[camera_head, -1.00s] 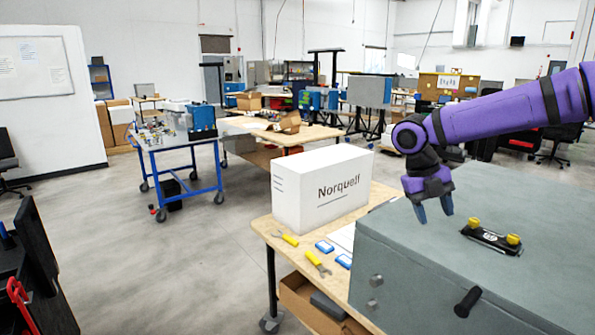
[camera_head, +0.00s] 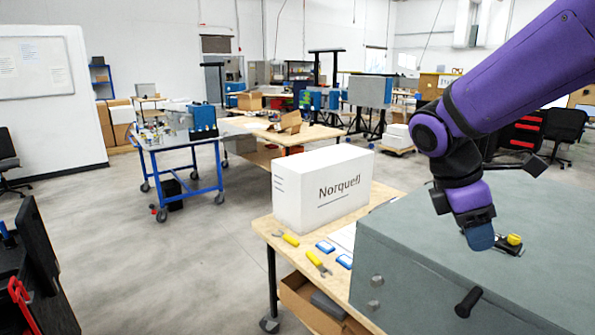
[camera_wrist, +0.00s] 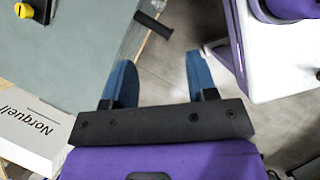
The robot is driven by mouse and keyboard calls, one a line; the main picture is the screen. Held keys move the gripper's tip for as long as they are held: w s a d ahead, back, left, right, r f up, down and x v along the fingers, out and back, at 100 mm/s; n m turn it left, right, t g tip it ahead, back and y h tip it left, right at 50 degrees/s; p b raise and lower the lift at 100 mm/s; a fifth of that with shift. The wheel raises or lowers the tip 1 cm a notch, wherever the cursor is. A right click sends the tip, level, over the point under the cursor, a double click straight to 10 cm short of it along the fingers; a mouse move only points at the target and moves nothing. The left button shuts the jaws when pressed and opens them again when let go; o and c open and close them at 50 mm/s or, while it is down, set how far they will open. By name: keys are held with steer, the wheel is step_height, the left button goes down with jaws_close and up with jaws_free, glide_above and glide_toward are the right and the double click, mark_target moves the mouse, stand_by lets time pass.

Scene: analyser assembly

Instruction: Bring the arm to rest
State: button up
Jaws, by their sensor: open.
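My purple arm reaches in from the right in the head view. My gripper (camera_head: 480,238) hangs above the grey analyser housing (camera_head: 420,250), in front of the black bracket with yellow knobs (camera_head: 514,240). The gripper hides part of that bracket. In the wrist view my gripper (camera_wrist: 158,75) has its two blue fingers apart with nothing between them. The grey housing (camera_wrist: 75,40) lies to the left there, with a yellow knob (camera_wrist: 23,10) at the top left corner.
A white Norquell box (camera_head: 322,188) stands on the wooden bench (camera_head: 258,228) left of the housing. Yellow-handled tools (camera_head: 318,262) and blue-and-white pieces (camera_head: 325,247) lie before it. A black handle (camera_head: 468,302) sticks out from the housing. Open floor (camera_head: 170,270) lies further left.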

steer(key=s+d+r+m+t+y, duration=0.1)
steer(key=s+r+m+t+y, duration=0.1)
steer(key=s+m, duration=0.4)
steer(key=s+d+r+m+t+y, duration=0.1)
steer(key=s+r+m+t+y, duration=0.2)
steer(key=s+m, duration=0.3)
steer(key=m+t, duration=0.1)
steer(key=m, duration=0.2)
steer(key=shift+s+r, duration=0.25)
steer(key=shift+r, duration=0.1)
steer(key=shift+d, duration=0.1)
